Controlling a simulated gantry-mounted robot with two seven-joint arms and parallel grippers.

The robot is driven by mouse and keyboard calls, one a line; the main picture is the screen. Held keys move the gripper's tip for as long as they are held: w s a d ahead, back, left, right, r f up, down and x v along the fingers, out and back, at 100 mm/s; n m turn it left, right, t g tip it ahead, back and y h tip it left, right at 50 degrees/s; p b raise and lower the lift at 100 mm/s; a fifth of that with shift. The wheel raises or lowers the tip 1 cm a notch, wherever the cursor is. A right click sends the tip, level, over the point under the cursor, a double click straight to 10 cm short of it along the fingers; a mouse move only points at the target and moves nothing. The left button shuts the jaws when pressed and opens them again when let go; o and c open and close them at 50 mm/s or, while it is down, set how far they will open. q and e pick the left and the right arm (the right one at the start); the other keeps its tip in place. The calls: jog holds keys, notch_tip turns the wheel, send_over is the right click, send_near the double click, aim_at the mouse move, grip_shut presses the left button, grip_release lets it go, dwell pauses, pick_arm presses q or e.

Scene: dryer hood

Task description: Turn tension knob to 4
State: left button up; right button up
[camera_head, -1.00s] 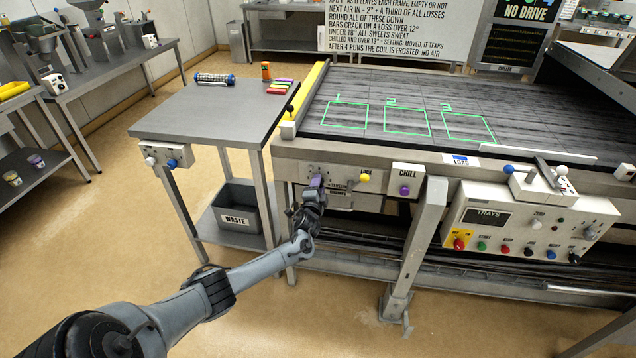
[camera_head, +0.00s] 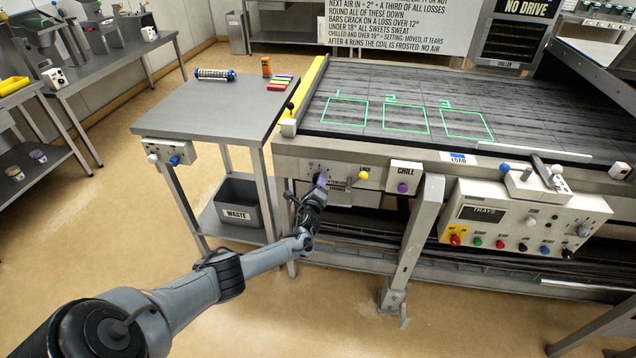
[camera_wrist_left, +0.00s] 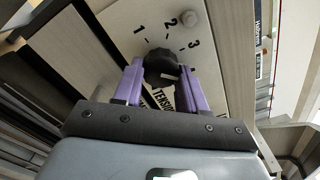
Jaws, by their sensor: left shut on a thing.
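The tension knob (camera_wrist_left: 162,66) is a dark round knob on a pale panel in the left wrist view, with the marks 1, 2 and 3 around it. A 4 is not readable there, and part of the "TENSION" label is covered. My left gripper (camera_wrist_left: 161,82) has its purple fingers on both sides of the knob and is shut on it. In the head view my left gripper (camera_head: 321,183) reaches the panel under the belt's near left corner, and hides the knob. My right gripper is not in view.
A yellow-knobbed lever (camera_head: 363,176) stands just right of my left gripper, and the CHILL box (camera_head: 405,176) with a purple button is further right. A steel side table (camera_head: 205,112) with a waste bin (camera_head: 236,207) below stands to the left.

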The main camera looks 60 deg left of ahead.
pick_arm(q)
jog(key=shift+m, duration=0.7)
jog(key=o, duration=1.1)
jog(key=shift+c, duration=0.2)
jog(key=p+v, duration=0.5)
jog(key=v, duration=0.5)
jog(key=shift+s+d, duration=0.25)
jog(key=shift+s, duration=0.05)
